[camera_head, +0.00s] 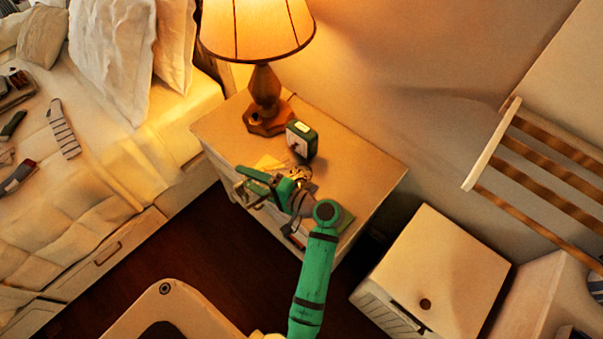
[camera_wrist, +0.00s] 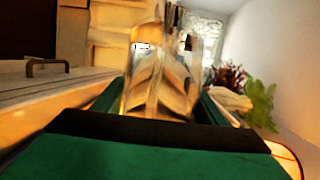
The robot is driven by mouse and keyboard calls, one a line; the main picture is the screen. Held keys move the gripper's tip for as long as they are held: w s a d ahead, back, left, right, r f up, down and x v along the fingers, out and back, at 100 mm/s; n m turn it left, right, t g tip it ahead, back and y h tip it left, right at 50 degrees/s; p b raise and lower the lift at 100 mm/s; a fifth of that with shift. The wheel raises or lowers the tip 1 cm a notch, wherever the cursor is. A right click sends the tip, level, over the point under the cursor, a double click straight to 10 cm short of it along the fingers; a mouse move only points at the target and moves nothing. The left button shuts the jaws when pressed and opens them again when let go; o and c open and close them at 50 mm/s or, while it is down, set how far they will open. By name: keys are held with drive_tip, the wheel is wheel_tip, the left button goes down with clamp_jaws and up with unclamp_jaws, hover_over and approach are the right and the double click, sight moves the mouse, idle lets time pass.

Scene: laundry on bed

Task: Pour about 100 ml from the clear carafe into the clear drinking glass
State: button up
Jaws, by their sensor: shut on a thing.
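My green gripper (camera_head: 262,188) is over the front left part of the nightstand (camera_head: 355,170). In the wrist view its two fingers are closed on a clear glass vessel (camera_wrist: 160,78), which appears to be the carafe. The vessel stands between the fingers, and the background shows bent through its wall. Its liquid level cannot be read. In the head view the vessel is mostly hidden by my gripper and too small to make out. I cannot pick out the drinking glass with certainty in either view.
A lit lamp (camera_head: 265,100) and a green-and-white clock (camera_head: 301,140) stand behind my gripper. A yellow paper (camera_head: 267,162) lies beside it. The bed (camera_head: 100,190) is at left, a white cabinet (camera_head: 445,260) at right. The nightstand's right part is clear.

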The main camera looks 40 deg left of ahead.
drive_tip(key=shift+s, duration=0.25)
drive_tip(key=shift+r, duration=0.2)
idle(0.4)
wheel_tip(320, 180, down, 6)
drive_tip(key=n+t+h, duration=0.2)
drive_tip(key=n, duration=0.1)
drive_tip(key=shift+n, duration=0.4)
drive_tip(key=shift+f, duration=0.15)
idle(1.6)
drive_tip(key=shift+w+d+f+n+t+h, duration=0.2)
drive_tip(key=shift+w+n+t+h, duration=0.4)
drive_tip(key=shift+n+t, duration=0.5)
drive_tip(key=shift+w+d+f+n+t+h, duration=0.15)
drive_tip(key=shift+w+d+n+t+h, duration=0.2)
drive_tip(key=shift+w+n+t, duration=0.7)
drive_tip(key=shift+w+d+f+n+t+h, duration=0.15)
drive_tip(key=shift+w+n+t+h, duration=0.35)
drive_tip(key=shift+n+t, duration=0.65)
